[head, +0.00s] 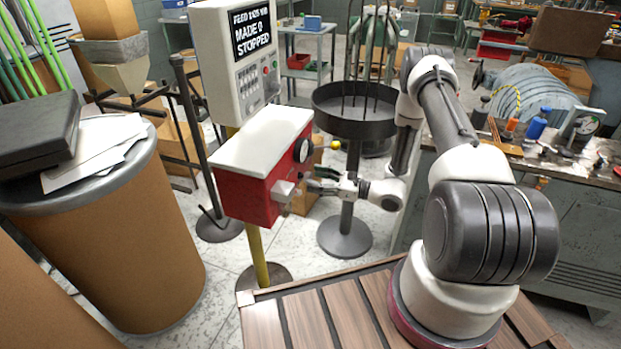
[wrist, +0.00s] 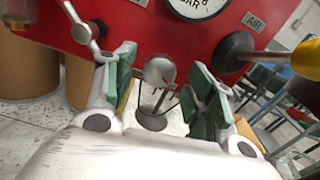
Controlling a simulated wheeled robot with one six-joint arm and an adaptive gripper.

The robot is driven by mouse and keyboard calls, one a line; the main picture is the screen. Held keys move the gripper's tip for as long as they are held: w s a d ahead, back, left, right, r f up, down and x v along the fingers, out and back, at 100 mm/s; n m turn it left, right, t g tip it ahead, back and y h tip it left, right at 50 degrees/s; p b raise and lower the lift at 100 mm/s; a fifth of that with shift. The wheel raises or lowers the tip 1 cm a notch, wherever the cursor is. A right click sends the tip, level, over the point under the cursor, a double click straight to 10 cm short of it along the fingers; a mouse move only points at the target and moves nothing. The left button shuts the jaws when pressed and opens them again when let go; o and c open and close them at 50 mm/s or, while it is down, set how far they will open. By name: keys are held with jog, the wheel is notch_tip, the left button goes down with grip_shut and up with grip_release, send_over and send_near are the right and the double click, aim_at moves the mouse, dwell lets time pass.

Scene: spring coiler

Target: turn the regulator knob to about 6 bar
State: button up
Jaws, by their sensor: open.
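The red regulator box (head: 245,190) with a white top stands on a yellow post. Its pressure gauge (head: 303,151) faces right in the head view; in the wrist view only the gauge's lower part (wrist: 197,6), with "BAR", shows at the top edge, and the needle cannot be read. A rounded silver knob (wrist: 159,71), apparently the regulator knob, is below the gauge; a pale block-like knob (head: 283,190) shows on the box in the head view. My gripper (head: 318,181) is open in front of the box. In the wrist view its green-padded fingers (wrist: 162,90) stand either side of the knob, apparently apart from it.
On the red panel, a silver lever with a red end (wrist: 84,32) is to the left and a black fitting (wrist: 234,52) by the AIR label is to the right, with a yellow-ended handle. A black round tray stand (head: 354,125) stands behind my gripper.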

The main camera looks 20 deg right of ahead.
jog(key=v, duration=0.9)
